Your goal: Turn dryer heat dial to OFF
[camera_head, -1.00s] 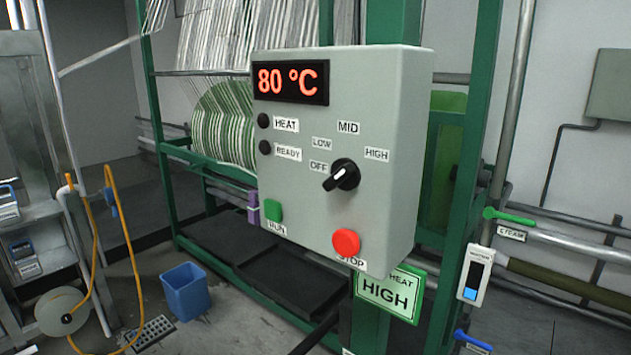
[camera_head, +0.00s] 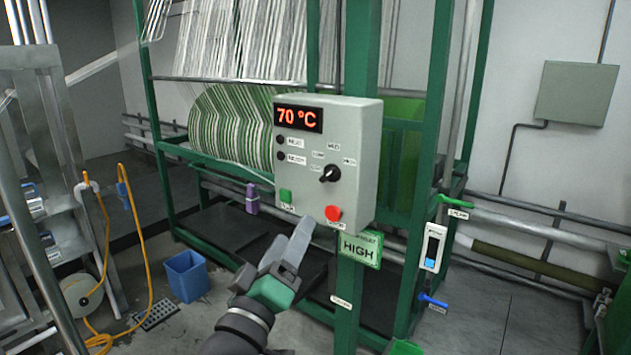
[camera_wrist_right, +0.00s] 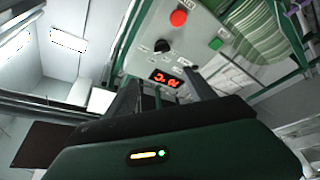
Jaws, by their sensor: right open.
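The grey dryer control box (camera_head: 360,150) hangs on a green post in the head view. The red display (camera_head: 298,118) reads 70 °C. My right gripper (camera_head: 297,246) is below and in front of the box, apart from the dial. In the right wrist view the dial (camera_wrist_right: 162,46) and display show tilted beyond the open, empty fingers (camera_wrist_right: 160,92). My left gripper is not in view.
A blue bucket (camera_head: 187,276) stands on the floor. A metal rack (camera_head: 40,150) is at left.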

